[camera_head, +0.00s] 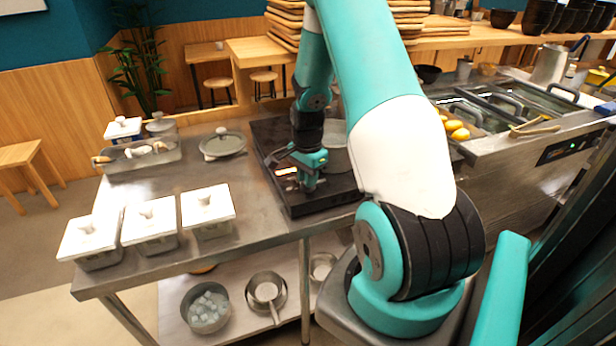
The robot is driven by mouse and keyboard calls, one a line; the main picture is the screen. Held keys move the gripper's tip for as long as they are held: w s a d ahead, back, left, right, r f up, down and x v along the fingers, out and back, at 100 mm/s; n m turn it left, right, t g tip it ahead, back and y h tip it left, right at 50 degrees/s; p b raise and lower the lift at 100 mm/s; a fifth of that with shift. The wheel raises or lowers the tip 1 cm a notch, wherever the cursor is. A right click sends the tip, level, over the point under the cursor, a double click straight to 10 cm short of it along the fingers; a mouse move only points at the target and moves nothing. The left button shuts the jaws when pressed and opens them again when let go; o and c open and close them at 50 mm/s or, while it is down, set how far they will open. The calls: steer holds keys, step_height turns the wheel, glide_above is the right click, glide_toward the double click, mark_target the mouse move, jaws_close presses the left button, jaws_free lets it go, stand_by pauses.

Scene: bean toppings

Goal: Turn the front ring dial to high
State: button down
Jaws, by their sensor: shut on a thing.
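A black cooktop (304,199) sits on the steel counter, left of my teal and white arm. A grey pot (335,158) stands on it, partly behind the arm. My gripper (297,188) points down at the cooktop's front left part. Its fingers are small in the picture and appear closed low at the surface, where the front ring dial would be hidden by them.
Several white-lidded containers (151,219) stand at the counter's front left. A lidded pan (222,144) and a steel tray (139,156) lie behind them. A fryer station (500,110) is at right. Pots (206,307) sit on the lower shelf.

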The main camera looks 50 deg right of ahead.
steer(key=shift+d+r, duration=0.1)
steer(key=shift+d, duration=0.05)
steer(key=c, duration=1.2)
jaws_free()
steer(key=shift+o, duration=0.6)
step_height(320, 180, up, 17)
steer(key=b, duration=0.2)
steer(key=shift+r, duration=0.15)
